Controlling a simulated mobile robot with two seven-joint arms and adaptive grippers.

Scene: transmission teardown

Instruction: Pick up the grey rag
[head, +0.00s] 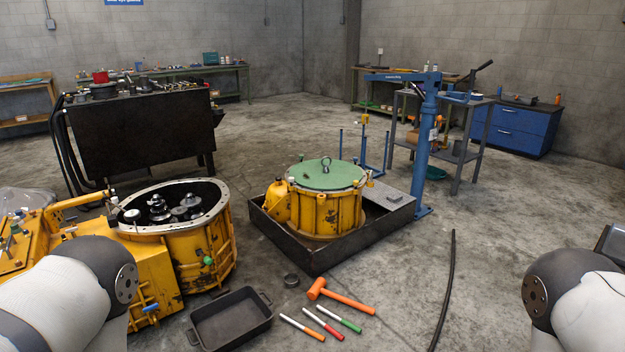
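I cannot make out a grey rag for certain. A flat grey piece (388,197) lies at the right side of the black drip tray (322,262), with a small grey lump on it; I cannot tell whether it is cloth or metal. A pale grey rounded shape (28,198) shows at the far left behind the yellow housing; its material is unclear. Only links of my two arms show, at the lower left and lower right corners. Both grippers are out of view.
A yellow drum with a green lid (327,176) stands in the tray. An open yellow gearbox (178,240) fills the left. An empty black pan (231,320), an orange mallet (340,297), several markers and a black hose (446,290) lie on the floor. A blue crane (425,150) stands behind.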

